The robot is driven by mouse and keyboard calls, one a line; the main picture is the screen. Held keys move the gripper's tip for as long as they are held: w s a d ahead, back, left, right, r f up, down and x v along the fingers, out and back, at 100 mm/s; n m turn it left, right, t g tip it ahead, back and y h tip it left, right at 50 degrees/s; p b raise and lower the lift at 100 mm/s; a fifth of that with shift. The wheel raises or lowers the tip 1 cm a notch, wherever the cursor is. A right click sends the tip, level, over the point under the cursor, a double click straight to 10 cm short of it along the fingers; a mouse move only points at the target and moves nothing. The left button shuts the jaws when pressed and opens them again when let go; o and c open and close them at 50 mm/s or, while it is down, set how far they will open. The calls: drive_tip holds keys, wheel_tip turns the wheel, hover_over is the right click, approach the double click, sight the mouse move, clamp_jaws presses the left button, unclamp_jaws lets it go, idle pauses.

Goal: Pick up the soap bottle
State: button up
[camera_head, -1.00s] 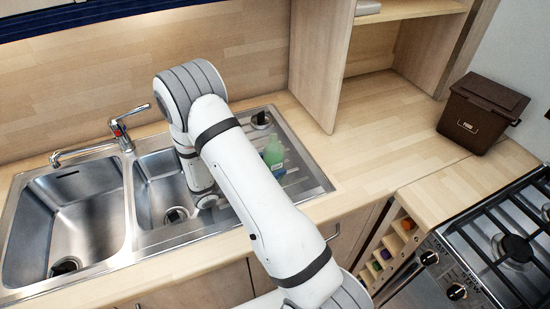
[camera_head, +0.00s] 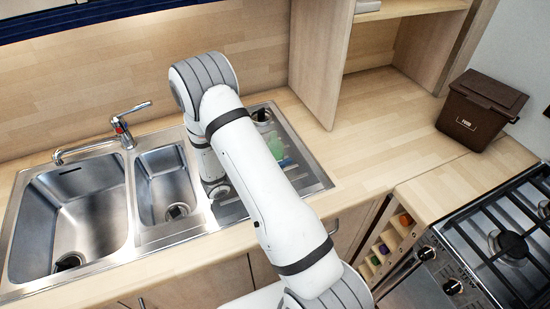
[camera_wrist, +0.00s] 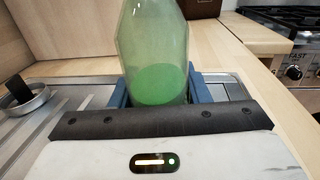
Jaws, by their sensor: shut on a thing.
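The soap bottle (camera_wrist: 155,45) is translucent pale green with brighter green liquid at the bottom. It stands large and upright in the wrist view, between the blue fingers of my gripper (camera_wrist: 160,88). The gripper is shut on it. In the head view most of the soap bottle (camera_head: 277,148) is hidden behind my white arm, and only a green part shows over the draining board. I cannot tell whether the bottle's base touches the board.
The steel draining board (camera_head: 312,178) lies under and around the bottle. Two sink basins and a tap (camera_head: 122,130) are to the left. A wooden shelf unit (camera_head: 322,60) stands behind right. A brown bin (camera_head: 480,110) and the cooker (camera_head: 500,240) are farther right. The counter between is clear.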

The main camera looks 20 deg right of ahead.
drive_tip(key=shift+c, duration=1.3)
drive_tip(key=shift+r+b, duration=0.95)
drive_tip(key=shift+r, duration=4.1)
drive_tip(key=shift+w, duration=0.1)
